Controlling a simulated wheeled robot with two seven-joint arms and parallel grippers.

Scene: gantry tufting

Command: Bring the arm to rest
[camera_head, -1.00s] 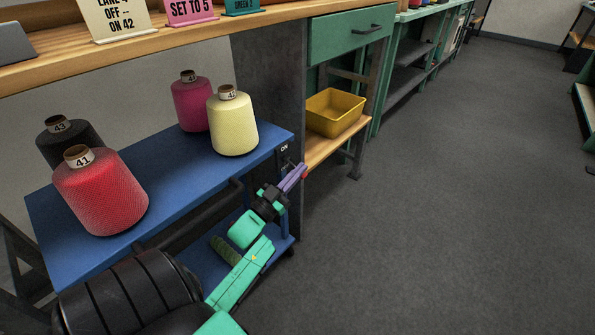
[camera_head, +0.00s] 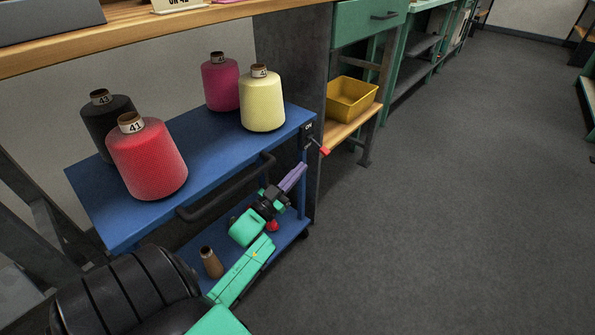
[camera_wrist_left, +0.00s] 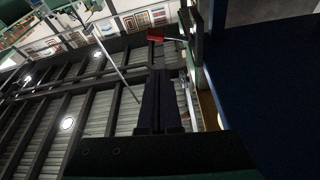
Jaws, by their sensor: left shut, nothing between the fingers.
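My left arm comes up from the bottom of the head view. Its gripper (camera_head: 293,178) has purple fingers pressed together with nothing between them. It is beside the right end of the blue cart (camera_head: 215,150), below the red-tipped lever (camera_head: 324,151) and apart from it. The lever sits at the cart's corner by a small black plate with white lettering. In the left wrist view the dark closed fingers (camera_wrist_left: 160,103) point up the picture, and a red piece (camera_wrist_left: 156,34) shows beyond them. My right gripper is not in view.
Red cone 41 (camera_head: 147,160), a black cone (camera_head: 106,122), a magenta cone (camera_head: 220,82) and a yellow cone (camera_head: 262,100) stand on the cart. A brown cone (camera_head: 211,262) is on its lower shelf. A yellow bin (camera_head: 351,100) sits behind. The floor (camera_head: 450,220) at right is clear.

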